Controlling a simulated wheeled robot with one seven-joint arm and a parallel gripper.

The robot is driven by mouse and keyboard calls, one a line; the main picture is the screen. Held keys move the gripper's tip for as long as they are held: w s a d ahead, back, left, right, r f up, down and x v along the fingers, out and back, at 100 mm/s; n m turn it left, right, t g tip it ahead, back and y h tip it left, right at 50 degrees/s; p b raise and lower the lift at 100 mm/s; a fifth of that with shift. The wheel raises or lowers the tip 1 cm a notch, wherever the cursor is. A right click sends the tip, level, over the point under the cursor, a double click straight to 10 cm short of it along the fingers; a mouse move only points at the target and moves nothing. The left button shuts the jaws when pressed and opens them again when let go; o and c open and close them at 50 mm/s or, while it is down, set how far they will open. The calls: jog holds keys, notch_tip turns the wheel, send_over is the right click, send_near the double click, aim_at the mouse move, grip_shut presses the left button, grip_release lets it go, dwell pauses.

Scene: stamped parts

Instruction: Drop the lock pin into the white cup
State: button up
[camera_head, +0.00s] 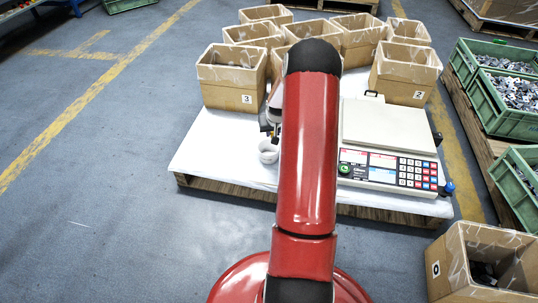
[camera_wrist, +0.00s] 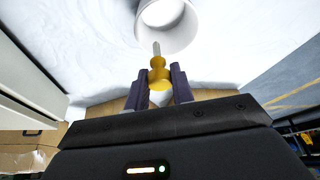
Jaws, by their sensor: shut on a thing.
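The white cup (camera_head: 268,152) stands on the white-covered pallet, left of my red arm in the head view. It also shows at the top of the wrist view (camera_wrist: 181,40), with its open mouth visible. The lock pin (camera_wrist: 159,72) has a yellow body and a pale metal tip. My gripper (camera_wrist: 159,88) is shut on the lock pin's yellow body. The tip points toward the cup and overlaps the cup's near rim in the picture; I cannot tell its height above it. In the head view my gripper (camera_head: 268,132) is small and dark just above the cup.
A weighing scale (camera_head: 390,150) stands right of my arm on the pallet (camera_head: 215,160). Several cardboard boxes stand behind, including box 3 (camera_head: 230,85) and box 2 (camera_head: 403,80). Box 0 (camera_head: 452,270) is at the lower right. Green crates (camera_head: 510,120) line the right side.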

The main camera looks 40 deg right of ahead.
jog(key=o, duration=1)
jog(key=shift+o, duration=0.2)
jog(key=p+v, duration=0.1)
jog(key=v, duration=0.7)
